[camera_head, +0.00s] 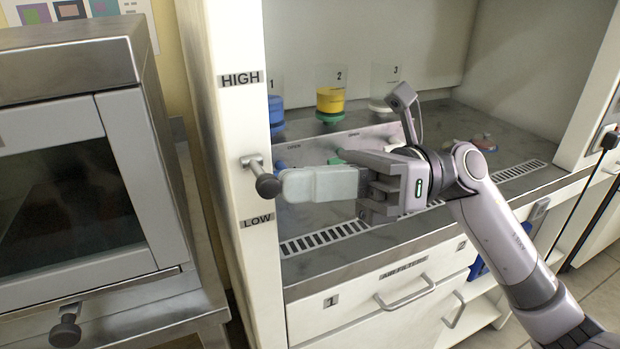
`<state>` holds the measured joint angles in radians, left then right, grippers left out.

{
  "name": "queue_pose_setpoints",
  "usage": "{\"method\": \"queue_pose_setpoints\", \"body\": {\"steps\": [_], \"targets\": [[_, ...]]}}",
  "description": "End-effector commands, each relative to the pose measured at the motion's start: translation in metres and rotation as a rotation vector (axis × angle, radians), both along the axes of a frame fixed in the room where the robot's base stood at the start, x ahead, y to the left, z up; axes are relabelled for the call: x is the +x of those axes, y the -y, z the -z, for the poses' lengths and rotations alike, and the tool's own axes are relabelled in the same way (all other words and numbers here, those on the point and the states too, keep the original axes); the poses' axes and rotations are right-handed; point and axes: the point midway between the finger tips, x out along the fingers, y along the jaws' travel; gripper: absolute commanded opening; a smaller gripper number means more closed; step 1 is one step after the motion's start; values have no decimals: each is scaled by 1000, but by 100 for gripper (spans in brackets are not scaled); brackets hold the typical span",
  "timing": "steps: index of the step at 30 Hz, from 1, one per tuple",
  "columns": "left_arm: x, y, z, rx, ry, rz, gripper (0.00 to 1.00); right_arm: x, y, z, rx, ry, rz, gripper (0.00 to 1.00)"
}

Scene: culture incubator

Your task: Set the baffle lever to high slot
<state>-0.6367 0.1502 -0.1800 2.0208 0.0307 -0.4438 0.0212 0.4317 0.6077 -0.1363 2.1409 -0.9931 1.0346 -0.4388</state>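The baffle lever (267,184) has a dark round knob on a short metal stem. It sticks out from the white post between the HIGH label (240,79) and the LOW label (257,221), nearer LOW. My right gripper (286,185) comes in from the right with its pale fingers pointing left at the knob. The fingertips are just right of the knob; whether they touch it, I cannot tell. One finger hides the other, so the gap between them does not show. My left gripper is out of view.
A metal incubator (75,185) with a dark window stands at the left. Behind my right arm, the hood's work surface holds a blue container (276,112), a yellow container (330,101) and a pale container (383,103). Drawers with handles (404,292) are below.

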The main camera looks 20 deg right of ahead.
Motion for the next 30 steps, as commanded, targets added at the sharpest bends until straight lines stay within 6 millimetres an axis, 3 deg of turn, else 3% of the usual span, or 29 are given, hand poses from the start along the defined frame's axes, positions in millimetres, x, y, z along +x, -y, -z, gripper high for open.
{"method": "queue_pose_setpoints", "body": {"steps": [30], "targets": [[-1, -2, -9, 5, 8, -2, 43, 0, 0, -6, -4, -92, -1, 0]]}}
